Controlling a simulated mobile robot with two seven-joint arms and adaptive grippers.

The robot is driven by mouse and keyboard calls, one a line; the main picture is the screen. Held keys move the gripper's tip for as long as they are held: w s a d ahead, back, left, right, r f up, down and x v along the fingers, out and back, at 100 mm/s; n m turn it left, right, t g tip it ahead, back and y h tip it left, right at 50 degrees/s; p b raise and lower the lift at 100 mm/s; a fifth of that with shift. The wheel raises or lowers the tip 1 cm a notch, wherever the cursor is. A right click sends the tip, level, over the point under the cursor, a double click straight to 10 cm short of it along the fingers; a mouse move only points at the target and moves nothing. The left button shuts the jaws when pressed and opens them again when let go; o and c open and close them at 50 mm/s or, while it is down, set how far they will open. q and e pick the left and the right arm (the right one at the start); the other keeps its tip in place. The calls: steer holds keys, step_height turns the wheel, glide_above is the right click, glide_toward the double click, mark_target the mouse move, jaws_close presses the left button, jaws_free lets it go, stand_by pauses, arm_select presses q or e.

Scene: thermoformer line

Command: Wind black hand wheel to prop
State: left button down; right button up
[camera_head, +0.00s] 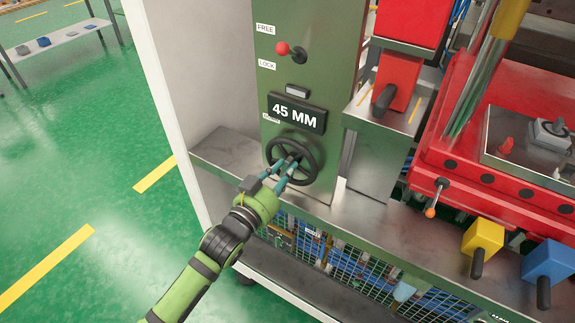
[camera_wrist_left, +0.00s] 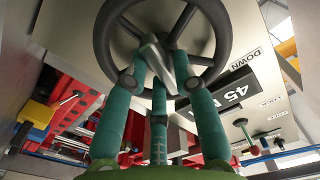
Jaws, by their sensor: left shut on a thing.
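The black hand wheel (camera_head: 304,155) is mounted on the green panel (camera_head: 312,75), below a display that reads 45 MM (camera_head: 296,113). My left gripper (camera_head: 290,168) reaches the wheel from below and is shut on it. In the left wrist view the wheel (camera_wrist_left: 225,30) fills the top, and the teal fingers of my left gripper (camera_wrist_left: 160,72) close at its spokes near the hub. Which part lies between the fingertips is partly hidden. My right gripper is not in view. Nothing labelled as a prop can be made out.
A red-knobbed lever (camera_head: 284,49) sits between the FREE and LOCK labels. A metal ledge (camera_head: 230,160) runs under the panel. At the right are a red machine body (camera_head: 450,150), a yellow block (camera_head: 483,238) and a blue block (camera_head: 548,262) with black handles.

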arm_select(q)
steer(key=shift+w+r+m, duration=0.3)
steer(key=shift+r+m, duration=0.3)
steer(key=shift+m, duration=0.5)
steer(key=m+p, duration=0.1)
steer(key=m, duration=0.3)
steer(key=shift+m, duration=0.4)
steer(key=c, duration=1.3)
jaws_free()
steer(key=shift+f, duration=0.1)
steer(key=o, duration=0.3)
steer(key=shift+o, duration=0.2)
steer(key=shift+w+d+f, duration=0.1)
steer(key=shift+w+f, duration=0.2)
steer(key=shift+f, duration=0.05)
steer(key=shift+f, duration=0.1)
